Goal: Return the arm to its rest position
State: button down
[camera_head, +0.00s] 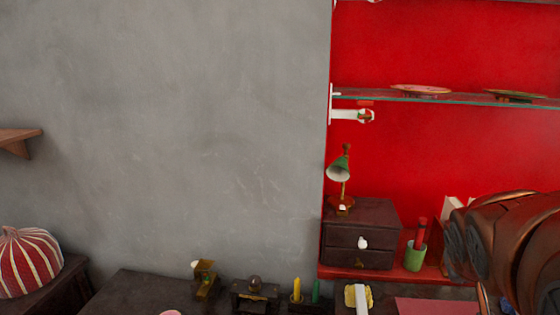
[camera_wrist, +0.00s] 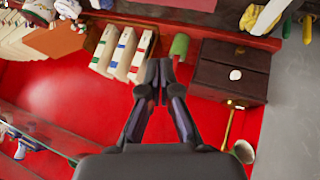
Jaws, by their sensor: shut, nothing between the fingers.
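My gripper (camera_wrist: 160,75) shows in the wrist view with its two dark fingers brought together at the tips. It is shut and holds nothing. The wrist view looks upside down at a red-backed shelf, with the fingertips in front of the red surface. In the head view my copper-brown arm (camera_head: 520,240) reaches in at the lower right, in front of the red shelf. My gripper's fingers do not show in the head view.
A dark drawer box (camera_head: 361,235) with a green lamp (camera_head: 340,170) and a green cup (camera_head: 414,256) stand left of my arm. Pale boxes (camera_wrist: 122,50) are near the fingers. A glass shelf (camera_head: 460,98) runs above. The grey wall (camera_head: 160,130) area is clear.

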jog(key=s+a+f+g+y, duration=0.1)
jog(key=s+a+f+g, duration=0.1)
jog(key=s+a+f, duration=0.2)
jog(key=s+a+f+n+g+y, duration=0.1)
jog(key=s+a+f+g+y, duration=0.1)
jog(key=s+a, duration=0.6)
jog(key=s+a+f+n+g+y, duration=0.1)
jog(key=s+a+f+g, duration=0.3)
jog(key=s, duration=0.5)
notch_tip(320, 180, down, 2)
jog(key=shift+s+a+f+y, duration=0.25)
jog(key=shift+s+a+y, duration=0.25)
jog(key=shift+a, duration=0.6)
jog(key=shift+w, duration=0.1)
